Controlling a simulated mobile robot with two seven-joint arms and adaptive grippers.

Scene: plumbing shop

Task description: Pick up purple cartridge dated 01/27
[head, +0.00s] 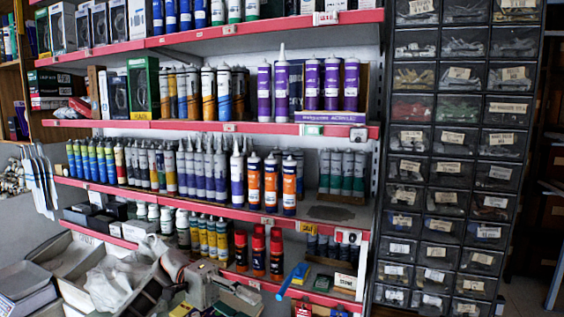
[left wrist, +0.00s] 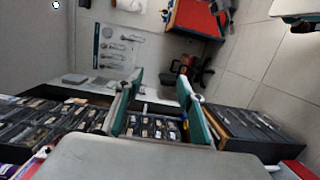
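Several purple cartridges stand upright on the second shelf from the top in the head view. Two are at the left, one purple cartridge (head: 264,92) and a taller one with a long nozzle (head: 282,92). To their right stand a purple cartridge (head: 312,86), another (head: 332,86) and one at the right end (head: 351,86). The date 01/27 cannot be read on any of them. My left gripper (left wrist: 160,82) shows in the left wrist view with its two green-tipped fingers apart and nothing between them. Neither gripper shows in the head view.
Red-edged shelves (head: 232,128) hold other cartridges close beside the purple ones. A tall drawer cabinet (head: 452,140) stands to the right. Cluttered bins (head: 68,250) fill the lower left. The left wrist view shows drawers (left wrist: 50,120) and tiled floor (left wrist: 262,60).

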